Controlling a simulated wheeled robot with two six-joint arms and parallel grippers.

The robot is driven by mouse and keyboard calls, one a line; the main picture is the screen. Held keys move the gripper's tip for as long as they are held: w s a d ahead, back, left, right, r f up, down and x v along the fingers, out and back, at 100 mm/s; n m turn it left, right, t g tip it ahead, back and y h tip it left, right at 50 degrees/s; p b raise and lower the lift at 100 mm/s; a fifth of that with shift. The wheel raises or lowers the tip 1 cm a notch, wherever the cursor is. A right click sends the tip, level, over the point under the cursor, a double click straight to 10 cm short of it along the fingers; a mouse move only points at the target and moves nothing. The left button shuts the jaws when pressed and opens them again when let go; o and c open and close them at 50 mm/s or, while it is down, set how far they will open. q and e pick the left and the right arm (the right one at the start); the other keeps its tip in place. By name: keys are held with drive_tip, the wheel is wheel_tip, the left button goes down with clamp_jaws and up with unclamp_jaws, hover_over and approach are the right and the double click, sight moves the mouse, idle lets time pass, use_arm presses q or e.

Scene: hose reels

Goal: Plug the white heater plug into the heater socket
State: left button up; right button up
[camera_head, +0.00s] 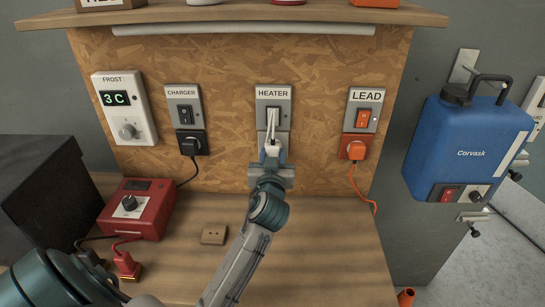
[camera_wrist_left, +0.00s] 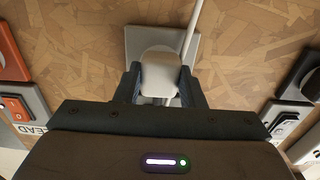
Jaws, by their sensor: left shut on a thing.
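The heater socket (camera_head: 273,94) is a grey plate labelled HEATER on the chipboard panel, between the charger and lead sockets. My left gripper (camera_head: 271,160) is in front of its lower part, shut on the white heater plug (camera_wrist_left: 160,72). In the left wrist view the plug sits between the two dark fingers (camera_wrist_left: 160,90), with a pale socket plate (camera_wrist_left: 133,38) right behind it and a white cord running up. In the head view the plug is mostly hidden by the gripper. I cannot tell whether its pins are in the socket. My right gripper is not in view.
A black plug (camera_head: 190,146) is in the charger socket and an orange plug (camera_head: 356,150) is in the lead socket, close on either side. A red box (camera_head: 138,208) and a small brown block (camera_head: 214,235) are on the worktop (camera_head: 330,250). A shelf (camera_head: 230,13) overhangs above.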

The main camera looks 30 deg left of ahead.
use_arm(q)
drive_tip(key=shift+w+a, duration=0.25)
drive_tip(key=shift+w, duration=0.1)
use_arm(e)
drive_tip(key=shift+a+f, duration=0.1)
use_arm(q)
drive_tip(key=o, duration=1)
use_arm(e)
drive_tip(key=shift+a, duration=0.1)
use_arm(q)
drive_tip(key=b+v, duration=0.3)
drive_tip(key=v, duration=0.7)
drive_tip(key=shift+s+d, duration=0.25)
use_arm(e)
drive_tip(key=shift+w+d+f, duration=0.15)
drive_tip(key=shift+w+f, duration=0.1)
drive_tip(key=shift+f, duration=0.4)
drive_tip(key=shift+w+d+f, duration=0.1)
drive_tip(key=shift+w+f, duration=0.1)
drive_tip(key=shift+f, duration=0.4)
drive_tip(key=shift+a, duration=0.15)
